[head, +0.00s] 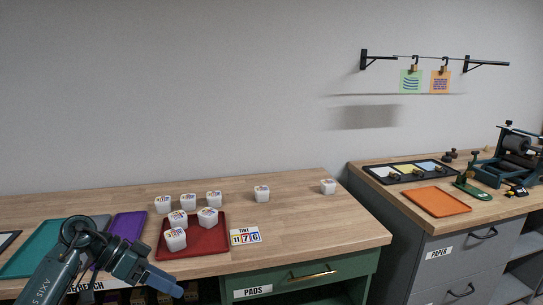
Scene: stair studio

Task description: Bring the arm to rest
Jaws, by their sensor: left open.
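My left gripper (168,288) is at the lower left, at the end of the dark arm that comes in from the left. It is open, and no object shows between its fingers. It hangs in front of the wooden bench's (300,240) near edge, below and left of the red tray (222,247). My right arm and right gripper are not in view.
Several white cubes (262,193) stand on the bench, some on the red tray. A tint card (245,235), a purple mat (128,226) and a teal mat (40,247) lie there too. A grey cabinet (420,240) with an orange tray (438,201) stands right.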

